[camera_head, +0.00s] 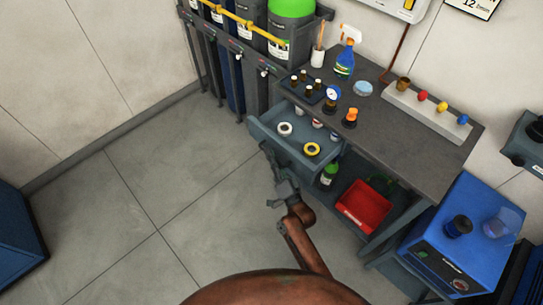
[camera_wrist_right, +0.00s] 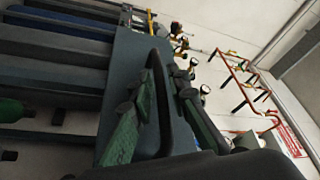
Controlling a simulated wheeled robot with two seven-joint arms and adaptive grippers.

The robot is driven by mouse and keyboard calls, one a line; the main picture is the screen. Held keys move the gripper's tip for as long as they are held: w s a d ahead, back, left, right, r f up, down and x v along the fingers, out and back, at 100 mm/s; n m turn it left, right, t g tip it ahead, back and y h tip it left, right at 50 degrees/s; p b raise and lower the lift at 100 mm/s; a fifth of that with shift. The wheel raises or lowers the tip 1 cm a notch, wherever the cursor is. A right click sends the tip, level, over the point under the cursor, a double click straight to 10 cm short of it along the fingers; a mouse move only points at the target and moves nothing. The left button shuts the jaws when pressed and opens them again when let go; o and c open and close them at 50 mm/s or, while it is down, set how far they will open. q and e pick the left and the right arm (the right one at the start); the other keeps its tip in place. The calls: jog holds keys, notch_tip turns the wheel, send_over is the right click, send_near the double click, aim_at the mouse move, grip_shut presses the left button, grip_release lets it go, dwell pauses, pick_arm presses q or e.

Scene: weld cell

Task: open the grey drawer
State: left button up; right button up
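The grey drawer (camera_head: 299,143) stands pulled out from the workbench in the head view. My right gripper (camera_head: 268,150) is at the drawer's outer front face. In the right wrist view its two fingers (camera_wrist_right: 163,72) lie on either side of a dark handle bar (camera_wrist_right: 160,98), close against the grey drawer front (camera_wrist_right: 127,75). They look shut on the handle, though the contact is partly hidden. My left gripper is in neither view.
The workbench top (camera_head: 400,135) carries bottles and a block with coloured knobs. A red bin (camera_head: 364,205) and a green bottle (camera_head: 329,175) sit under it. A blue machine (camera_head: 465,235) stands at the right.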

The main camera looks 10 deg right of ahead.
jog(key=shift+c, duration=0.5)
grip_shut()
jog(key=s+a, duration=0.1)
jog(key=s+a+p, duration=0.1)
jog(key=a, duration=0.1)
jog(key=shift+s+a+p, duration=0.25)
jog(key=shift+s+p, duration=0.05)
jog(key=shift+s, duration=0.1)
jog(key=shift+o, duration=0.5)
grip_release()
jog(key=v, duration=1.2)
